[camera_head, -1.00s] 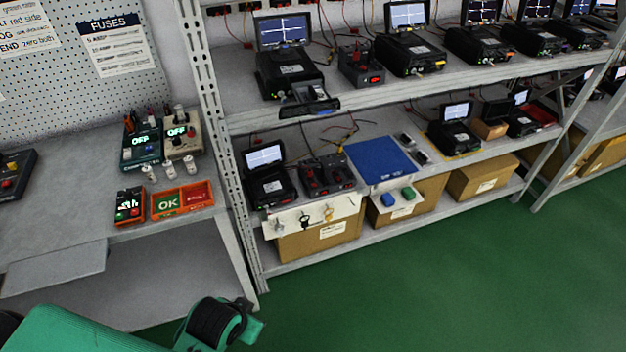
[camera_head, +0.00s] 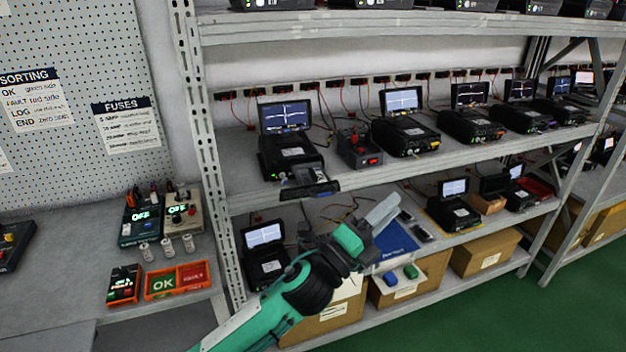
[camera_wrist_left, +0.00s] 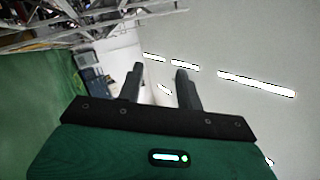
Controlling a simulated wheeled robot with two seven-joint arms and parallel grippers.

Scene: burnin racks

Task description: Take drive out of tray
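A black test unit (camera_head: 290,155) with a lit screen stands at the left of the middle shelf. Its tray (camera_head: 318,190) sticks out at the front over the shelf edge. A grey, drive-like piece (camera_head: 305,175) seems to lie in the tray; it is small and hard to make out. My left gripper (camera_head: 382,212) is in front of the shelves, to the right of and lower than the tray, apart from it. In the left wrist view its two fingers (camera_wrist_left: 160,88) are spread with nothing between them. My right gripper is not in view.
More test units (camera_head: 405,135) stand along the middle shelf. A bench at left holds OK and FAULT bins (camera_head: 163,284). Shelf edges and uprights bound the space.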

